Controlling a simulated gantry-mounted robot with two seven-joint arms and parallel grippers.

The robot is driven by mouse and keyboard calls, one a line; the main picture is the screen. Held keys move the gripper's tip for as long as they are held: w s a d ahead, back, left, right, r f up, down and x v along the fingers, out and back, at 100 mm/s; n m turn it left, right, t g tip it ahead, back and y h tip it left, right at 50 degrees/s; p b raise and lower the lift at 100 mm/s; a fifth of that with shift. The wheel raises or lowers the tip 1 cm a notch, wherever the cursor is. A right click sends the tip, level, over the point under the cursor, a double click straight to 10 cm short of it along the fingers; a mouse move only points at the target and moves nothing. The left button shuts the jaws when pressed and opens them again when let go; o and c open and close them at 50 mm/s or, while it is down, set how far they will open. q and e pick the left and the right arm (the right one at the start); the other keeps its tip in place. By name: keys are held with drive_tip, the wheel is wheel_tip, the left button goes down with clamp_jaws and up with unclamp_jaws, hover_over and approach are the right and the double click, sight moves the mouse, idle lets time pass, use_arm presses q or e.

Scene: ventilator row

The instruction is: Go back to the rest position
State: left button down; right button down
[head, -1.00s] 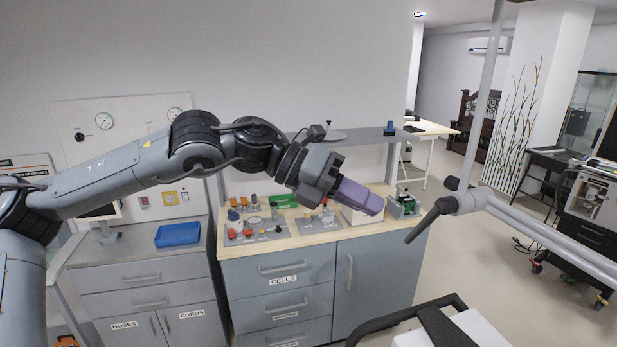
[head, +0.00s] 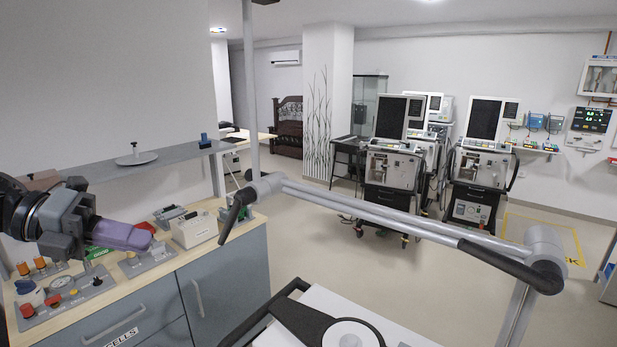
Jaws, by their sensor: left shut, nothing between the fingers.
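My left gripper (head: 122,236) shows at the left of the head view, with its purple fingers shut and nothing between them. It is above the wooden-topped bench (head: 247,222), pointing right. Behind and below its fingers are a white box-shaped device (head: 194,230) and a grey panel with knobs (head: 150,260). I cannot tell the exact gap between the fingers and these items. My right gripper is not in view.
A grey rail frame (head: 400,222) with black handles crosses the foreground above a white-topped cart (head: 315,300). A shelf (head: 110,170) runs above the bench. Ventilators on wheeled carts (head: 395,165) (head: 484,170) stand farther back. Open floor lies between.

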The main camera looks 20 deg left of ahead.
use_arm(q)
drive_tip(key=s+d+f+n+t+p, duration=0.15)
drive_tip(key=d+f+n, duration=0.4)
drive_tip(key=f, duration=0.55)
drive_tip(key=d+f+n+t+p, duration=0.25)
drive_tip(key=d+f+n, duration=0.35)
drive_tip(key=f, duration=0.5)
drive_tip(key=s+d+f+n+t+p, duration=0.15)
drive_tip(key=d+f+n, duration=0.25)
drive_tip(key=d+f, duration=0.55)
drive_tip(key=s+a+f+n+g+y, duration=0.2)
drive_tip(key=s+f+n+g+y, duration=0.2)
drive_tip(key=s+f+n+y, duration=0.1)
drive_tip(key=s+a+f+n+g+y+p, duration=0.1)
drive_tip(key=s+a+f+n+g+y, duration=0.1)
drive_tip(key=s+f+n+g+y, duration=0.3)
drive_tip(key=s+f+n+y, duration=0.1)
drive_tip(key=s+f+n, duration=0.1)
drive_tip(key=s+n, duration=0.2)
drive_tip(key=shift+s+a+n, duration=0.35)
drive_tip(key=shift+n, duration=0.6)
drive_tip(key=shift+f, duration=0.1)
